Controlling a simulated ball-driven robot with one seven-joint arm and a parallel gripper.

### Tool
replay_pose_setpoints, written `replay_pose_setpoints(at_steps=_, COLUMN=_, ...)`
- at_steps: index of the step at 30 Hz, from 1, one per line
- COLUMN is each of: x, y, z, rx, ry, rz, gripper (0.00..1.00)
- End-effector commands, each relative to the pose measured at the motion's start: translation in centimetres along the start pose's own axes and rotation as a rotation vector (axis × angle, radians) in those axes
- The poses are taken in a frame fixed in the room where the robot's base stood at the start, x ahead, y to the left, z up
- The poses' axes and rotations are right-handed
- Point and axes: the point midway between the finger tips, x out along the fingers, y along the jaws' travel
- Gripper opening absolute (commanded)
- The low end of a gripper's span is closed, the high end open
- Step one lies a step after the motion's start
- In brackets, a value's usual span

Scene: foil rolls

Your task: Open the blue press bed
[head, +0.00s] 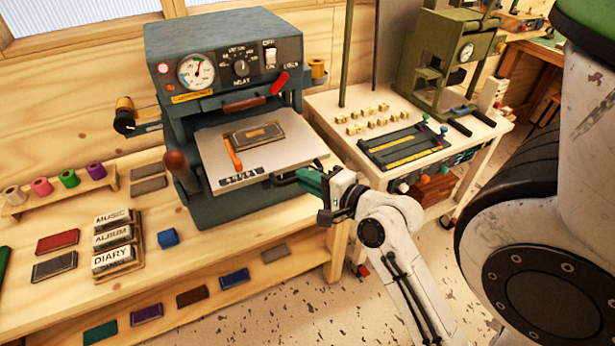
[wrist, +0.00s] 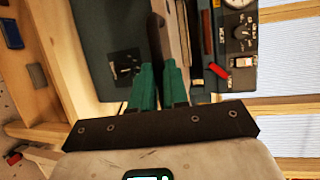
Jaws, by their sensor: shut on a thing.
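A dark cover with a gold label (head: 254,134) lies on the bed. My gripper (head: 308,181) is at the bed's front right corner. Its green fingers (wrist: 158,84) are shut on a black handle (wrist: 157,42), which runs between them in the wrist view. The fingers hide part of the handle.
An orange-handled tool (head: 232,155) and small black type (head: 238,180) lie on the bed. A white side table (head: 335,105) with a green machine (head: 445,55) stands close on the right. Stamps (head: 113,240) and coloured blocks lie on the bench at left.

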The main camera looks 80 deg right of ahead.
Motion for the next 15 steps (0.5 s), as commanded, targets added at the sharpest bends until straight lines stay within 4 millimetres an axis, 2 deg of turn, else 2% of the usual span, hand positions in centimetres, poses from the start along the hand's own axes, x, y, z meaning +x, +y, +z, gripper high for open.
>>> replay_pose_setpoints(at_steps=4, x=0.0, y=0.08, z=-0.05, rx=0.0, ry=0.001, rz=0.002, gripper=0.0)
replay_pose_setpoints(at_steps=5, x=0.0, y=0.09, z=-0.06, rx=0.0, ry=0.001, rz=0.002, gripper=0.16)
replay_pose_setpoints(at_steps=6, x=0.01, y=0.08, z=-0.06, rx=0.0, ry=0.001, rz=0.002, gripper=0.2)
replay_pose_setpoints(at_steps=12, x=0.02, y=0.05, z=-0.04, rx=0.0, ry=0.001, rz=0.001, gripper=0.39)
replay_pose_setpoints(at_steps=15, x=0.02, y=0.03, z=-0.03, rx=0.0, ry=0.0, rz=0.001, gripper=0.4)
